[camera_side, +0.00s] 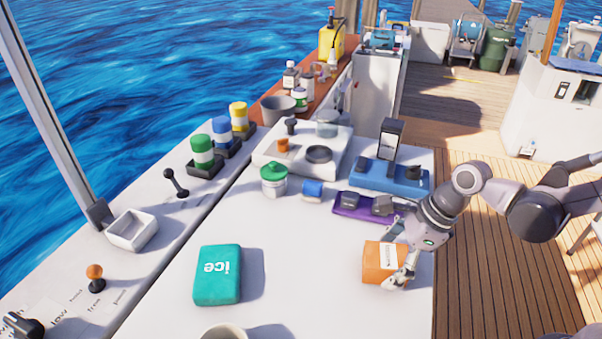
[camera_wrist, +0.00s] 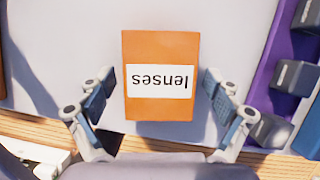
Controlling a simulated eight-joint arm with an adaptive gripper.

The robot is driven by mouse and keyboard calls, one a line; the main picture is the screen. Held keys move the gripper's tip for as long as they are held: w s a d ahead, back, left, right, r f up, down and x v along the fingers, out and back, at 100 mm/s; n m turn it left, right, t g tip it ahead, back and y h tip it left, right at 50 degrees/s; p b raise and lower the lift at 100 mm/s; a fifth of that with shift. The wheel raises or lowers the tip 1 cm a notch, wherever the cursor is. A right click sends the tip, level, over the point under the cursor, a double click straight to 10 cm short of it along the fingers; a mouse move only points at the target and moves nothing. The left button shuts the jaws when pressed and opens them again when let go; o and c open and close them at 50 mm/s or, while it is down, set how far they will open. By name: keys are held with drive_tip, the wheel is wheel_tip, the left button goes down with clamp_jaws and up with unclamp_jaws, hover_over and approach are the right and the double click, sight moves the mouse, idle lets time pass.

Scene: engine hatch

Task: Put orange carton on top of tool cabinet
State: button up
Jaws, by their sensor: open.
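The orange carton (camera_side: 380,262) stands on the white work surface near its right edge. In the wrist view the orange carton (camera_wrist: 160,47) shows a white "lenses" label, upside down. My gripper (camera_side: 401,270) is low beside the carton in the side view. In the wrist view my open gripper (camera_wrist: 160,82) has one finger on each side of the carton's near part, with a gap on both sides. A tall pale cabinet (camera_side: 376,92), which may be the tool cabinet, stands at the back beyond the work surface, with blue items on top.
A purple tray (camera_side: 350,206) with grey blocks lies close behind the carton. A blue base (camera_side: 375,178) with an upright device stands farther back. A teal ice pack (camera_side: 218,275) lies to the left. The surface between the ice pack and carton is clear.

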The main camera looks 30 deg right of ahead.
drive_tip(key=shift+f, duration=0.1)
drive_tip(key=c, duration=1.5)
drive_tip(key=shift+o, duration=0.2)
